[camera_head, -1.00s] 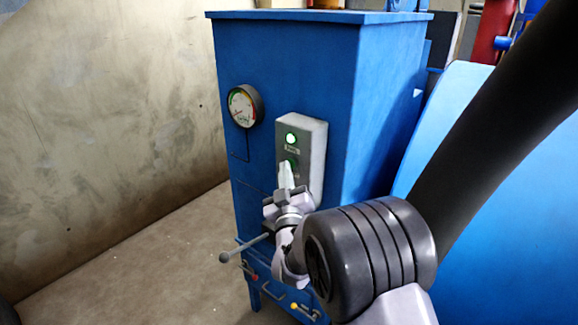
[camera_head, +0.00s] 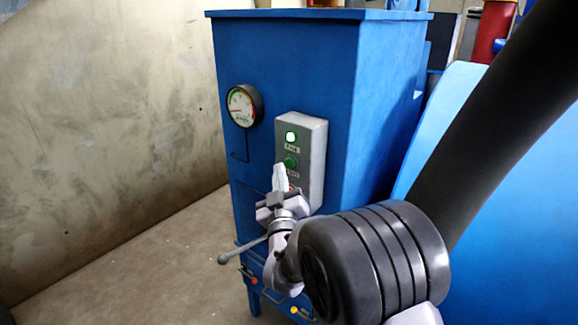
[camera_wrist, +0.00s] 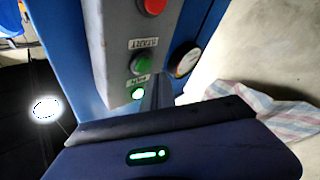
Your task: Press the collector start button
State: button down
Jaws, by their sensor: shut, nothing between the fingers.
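The grey control box (camera_head: 315,150) is on the front of a blue cabinet (camera_head: 290,70). Its top lamp (camera_head: 291,137) glows green. Below it is the green start button (camera_head: 291,162); a red button under that is mostly hidden by my gripper (camera_head: 280,170). The wrist view is upside down: it shows the green button (camera_wrist: 143,63) with the START label, the lit lamp (camera_wrist: 138,93) by the RUN label, and the red button (camera_wrist: 153,6). My gripper is shut and empty, its tip just lower left of the green button in the head view, apparently short of the box.
A round gauge (camera_head: 244,105) is left of the box. A lever with a ball end (camera_head: 223,259) sticks out below, above small handles. A bare wall (camera_head: 110,110) is at left, with open floor (camera_head: 130,265) before it. A checked cloth (camera_wrist: 265,105) shows in the wrist view.

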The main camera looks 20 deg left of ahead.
jog(key=s+b, duration=0.1)
jog(key=s+a+b, duration=0.1)
jog(key=s+b, duration=0.1)
jog(key=s, duration=0.1)
jog(key=shift+s+a, duration=0.1)
jog(key=shift+a, duration=0.25)
dwell(0.3)
jog(key=s+d+r+m+g+h, duration=0.1)
jog(key=s+d+m+g+h, duration=0.2)
jog(key=d, duration=0.7)
jog(key=s+d+r+m+g+h, duration=0.1)
jog(key=d+m+g, duration=0.25)
jog(key=d, duration=0.65)
jog(key=s+d+f+m+g, duration=0.2)
jog(key=s+d+f, duration=0.1)
jog(key=s, duration=0.6)
jog(key=s+d+f+m+g+h, duration=0.1)
jog(key=s+d+f+m+g, duration=0.2)
jog(key=s, duration=0.6)
jog(key=s+d+f+m+g, duration=0.2)
jog(key=s+d, duration=0.4)
jog(key=s, duration=0.3)
jog(key=shift+s+d+f+g+h, duration=0.15)
jog(key=shift+f+g+h, duration=0.2)
jog(key=shift+f, duration=0.35)
